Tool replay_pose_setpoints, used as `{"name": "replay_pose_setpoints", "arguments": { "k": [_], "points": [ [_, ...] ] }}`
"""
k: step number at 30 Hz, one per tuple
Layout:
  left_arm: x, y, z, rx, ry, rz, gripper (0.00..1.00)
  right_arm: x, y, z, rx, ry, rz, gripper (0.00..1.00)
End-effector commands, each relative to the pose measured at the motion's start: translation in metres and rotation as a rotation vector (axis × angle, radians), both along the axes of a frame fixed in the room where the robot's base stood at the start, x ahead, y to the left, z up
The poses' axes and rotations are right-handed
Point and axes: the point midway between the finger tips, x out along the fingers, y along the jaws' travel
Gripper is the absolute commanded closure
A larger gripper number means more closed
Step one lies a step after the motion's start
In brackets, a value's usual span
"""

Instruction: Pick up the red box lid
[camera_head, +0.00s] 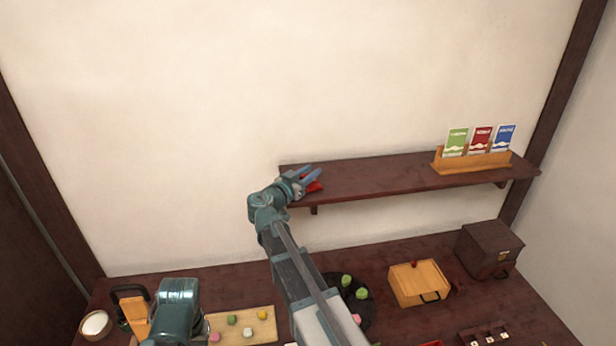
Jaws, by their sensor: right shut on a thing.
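A small red thing (313,187), which looks like the red box lid, is at the left end of the wall shelf (385,178). My right gripper (310,178) reaches up to that end of the shelf and is shut on the red thing. The fingers and wrist hide part of it, and I cannot tell whether it still touches the shelf. My left arm shows at the lower left, over the table; its fingers are not clearly visible.
The shelf's right side bears a wooden holder (472,161) with green, red and blue packets. On the table (215,281) are a wooden box (419,283), a dark chest (488,248), a dark round plate (366,311), a board with colored pieces and a white bowl (95,324).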

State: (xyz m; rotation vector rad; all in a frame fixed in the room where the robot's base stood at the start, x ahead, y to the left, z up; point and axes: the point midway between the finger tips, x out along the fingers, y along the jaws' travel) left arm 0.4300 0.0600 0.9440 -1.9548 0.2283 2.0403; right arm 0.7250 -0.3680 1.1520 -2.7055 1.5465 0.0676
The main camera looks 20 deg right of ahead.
Motion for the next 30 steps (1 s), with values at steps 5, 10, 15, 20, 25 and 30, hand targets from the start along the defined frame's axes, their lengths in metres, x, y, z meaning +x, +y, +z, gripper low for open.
{"name": "replay_pose_setpoints", "arguments": {
  "k": [5,10,15,20,25,30],
  "points": [
    [0.000,0.000,0.005,0.000,0.000,0.000,0.59,-0.006,0.008,0.005,0.000,0.000,0.001,1.00],
    [0.000,0.000,0.005,0.000,0.000,0.000,0.59,-0.021,0.034,0.005,0.000,0.000,0.003,1.00],
    [0.000,0.000,0.005,0.000,0.000,0.000,0.59,-0.039,0.064,0.005,0.000,0.000,0.003,1.00],
    [0.000,0.000,0.005,0.000,0.000,0.000,0.59,-0.055,0.091,0.005,0.000,0.000,0.003,1.00],
    [0.000,0.000,0.005,0.000,0.000,0.000,0.59,-0.069,0.117,0.005,0.000,0.000,0.003,1.00],
    [0.000,0.000,0.005,0.000,0.000,0.000,0.59,-0.081,0.136,0.005,0.000,0.000,0.001,1.00]
  ]
}}
